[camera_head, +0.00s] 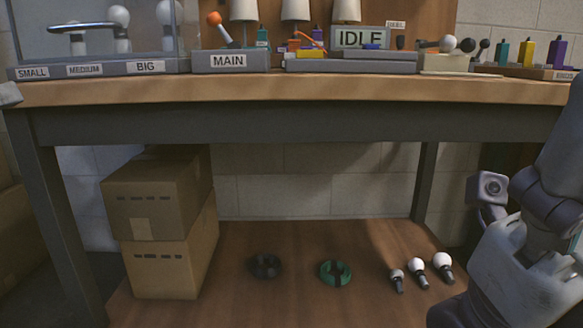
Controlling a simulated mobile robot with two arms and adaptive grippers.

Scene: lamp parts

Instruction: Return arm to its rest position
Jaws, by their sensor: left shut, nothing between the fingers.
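Only a small grey piece of my left gripper (8,95) shows at the left edge of the head view, by the front corner of the table top. It is shut and nothing shows in it. The rest of my left arm is out of the picture. My right arm fills the right edge, in front of the table's right side. Its fingers do not show.
The wooden workbench (300,90) carries a MAIN block (230,60), an IDLE sign (360,38) and lamp parts along its back. Below stand stacked cardboard boxes (160,195), a green ring (335,272), a dark ring (265,266) and three bulbs (416,263).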

